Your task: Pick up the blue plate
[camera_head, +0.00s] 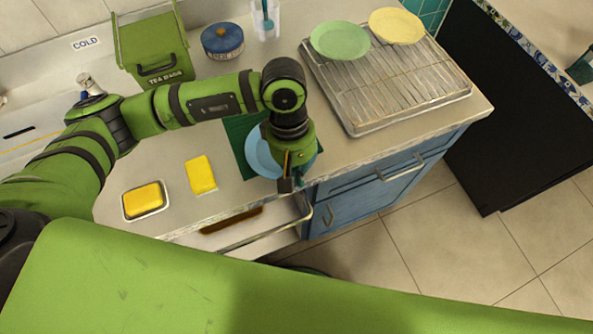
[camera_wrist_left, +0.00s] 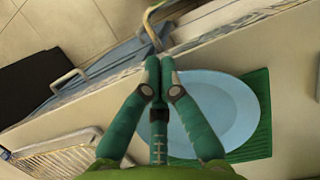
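The blue plate (camera_head: 258,155) is on a dark green mat (camera_head: 239,130) near the counter's front edge. My left gripper (camera_head: 287,184) points down at the plate's right side and hides part of it. In the left wrist view the fingers of my left gripper (camera_wrist_left: 159,66) are together at the tips, at the left side of the plate (camera_wrist_left: 228,108). One finger overlaps the plate and hides part of its rim. I cannot tell whether the rim is between them. My right gripper is not in view.
A wire rack (camera_head: 395,85) holds a green plate (camera_head: 340,40) and a yellow plate (camera_head: 396,26). A yellow sponge (camera_head: 200,174), a dish with a yellow block (camera_head: 143,199) and a green tea-bag box (camera_head: 153,47) stand left. An open drawer (camera_head: 250,228) juts out below the counter edge.

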